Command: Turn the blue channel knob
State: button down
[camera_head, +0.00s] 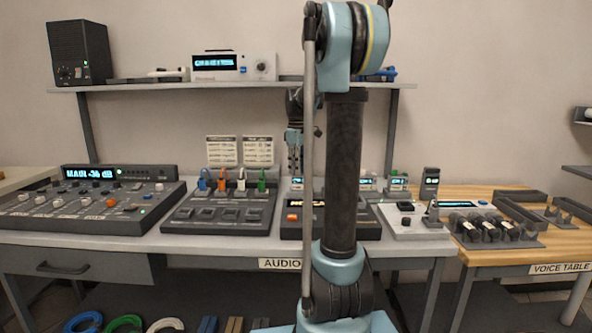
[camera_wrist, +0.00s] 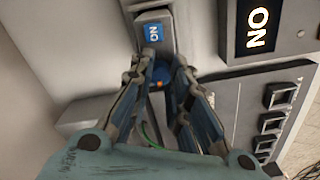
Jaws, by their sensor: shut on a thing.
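My gripper (camera_wrist: 160,78) is low over the back of the desk, its two fingers pointing down. In the wrist view its fingertips are closed around a small blue knob (camera_wrist: 162,73). The knob sits just below a small blue display (camera_wrist: 153,32) on a light unit. The fingers cover most of the knob, so its pointer cannot be read. In the head view my gripper (camera_head: 294,168) is above a row of small lit displays (camera_head: 298,183); the knob itself cannot be made out there.
A black panel with an orange button (camera_head: 292,217) lies in front of my gripper. A panel with several coloured plugs (camera_head: 222,212) and a mixing console (camera_head: 90,210) stand to the left. A shelf (camera_head: 140,86) runs above the desk. A wooden table (camera_head: 560,238) is at the right.

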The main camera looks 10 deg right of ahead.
jog(key=c, duration=1.5)
grip_release()
jog(key=shift+o, duration=0.2)
notch_tip(320, 180, up, 12)
